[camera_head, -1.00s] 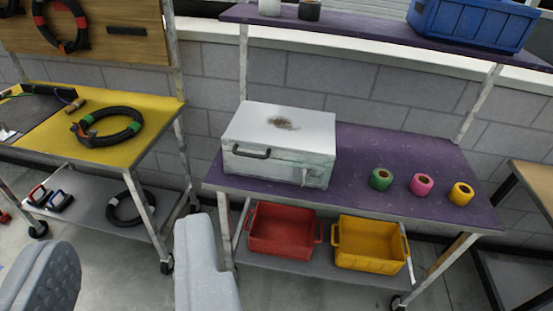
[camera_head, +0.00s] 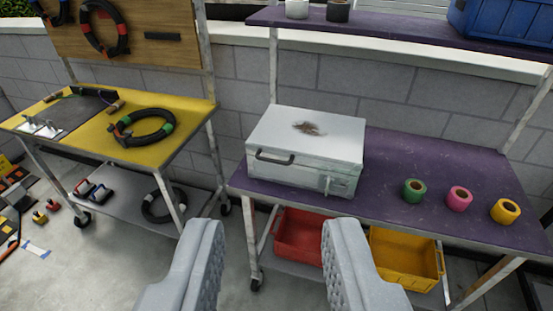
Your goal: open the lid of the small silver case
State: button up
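The small silver case (camera_head: 306,145) sits shut on the purple table (camera_head: 415,163), towards its left side. A brown stain marks its lid. A dark handle (camera_head: 274,158) is on its front at the left, and a latch (camera_head: 328,185) shows at the right of the front. My gripper (camera_head: 268,228) is open and empty. Its two grey, textured fingers are wide apart at the bottom of the view, in front of the case and below it in the picture, not touching it.
Green (camera_head: 414,190), pink (camera_head: 459,198) and yellow (camera_head: 506,211) rolls stand right of the case. A red bin (camera_head: 300,236) and a yellow bin (camera_head: 405,262) sit on the lower shelf. A yellow table (camera_head: 170,150) with a black cable coil (camera_head: 143,127) stands left. A shelf (camera_head: 400,29) overhangs behind.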

aim_at(285, 136)
jog(key=i, duration=0.95)
jog(key=u, duration=0.05)
